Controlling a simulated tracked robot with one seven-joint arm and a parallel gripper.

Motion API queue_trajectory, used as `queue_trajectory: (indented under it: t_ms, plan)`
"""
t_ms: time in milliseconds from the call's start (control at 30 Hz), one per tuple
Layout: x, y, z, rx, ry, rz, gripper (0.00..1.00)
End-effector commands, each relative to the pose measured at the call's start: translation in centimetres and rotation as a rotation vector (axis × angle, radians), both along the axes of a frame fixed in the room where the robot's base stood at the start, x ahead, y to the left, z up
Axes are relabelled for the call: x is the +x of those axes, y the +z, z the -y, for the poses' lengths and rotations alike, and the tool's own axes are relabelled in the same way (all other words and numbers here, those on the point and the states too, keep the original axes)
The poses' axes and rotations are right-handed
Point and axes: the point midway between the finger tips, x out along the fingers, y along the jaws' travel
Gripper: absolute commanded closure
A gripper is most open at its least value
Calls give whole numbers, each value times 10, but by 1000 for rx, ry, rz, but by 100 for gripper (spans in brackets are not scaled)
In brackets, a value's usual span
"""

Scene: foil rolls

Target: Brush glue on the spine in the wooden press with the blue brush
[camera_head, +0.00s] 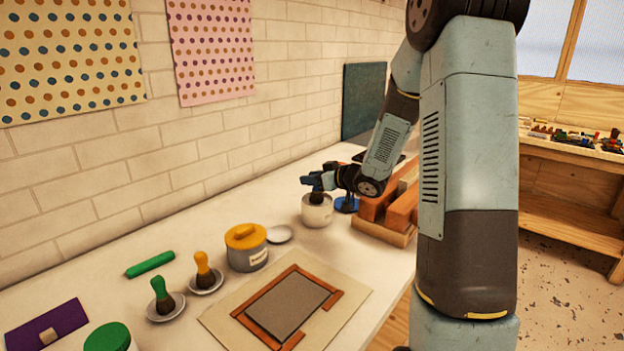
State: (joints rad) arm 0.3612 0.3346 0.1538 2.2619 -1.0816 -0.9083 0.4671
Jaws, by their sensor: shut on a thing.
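My gripper (328,179) is at the far part of the bench, small in the view and partly hidden by its own arm. It is shut on the blue brush (312,181), whose dark bristles (316,197) point down at the mouth of a white pot (317,213). I cannot tell how deep the bristles are in the pot. The wooden press (384,233), with reddish-brown blocks, stands just right of the pot. My arm covers its right side, and the spine in it cannot be made out.
Nearer are a yellow-lidded tin (247,252), a white lid (279,234), orange (203,267) and green (160,291) brushes on saucers, a green roll (150,264) and a grey board in a brown frame (288,305). A brick wall bounds the left.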

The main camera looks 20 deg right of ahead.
Motion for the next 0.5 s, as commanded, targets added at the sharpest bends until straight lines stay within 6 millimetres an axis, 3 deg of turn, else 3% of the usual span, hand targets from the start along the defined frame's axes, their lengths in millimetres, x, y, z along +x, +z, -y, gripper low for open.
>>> queue_trajectory:
  t_ms: [500]
  plan:
    - [0,-5,-1,0,1,0,97]
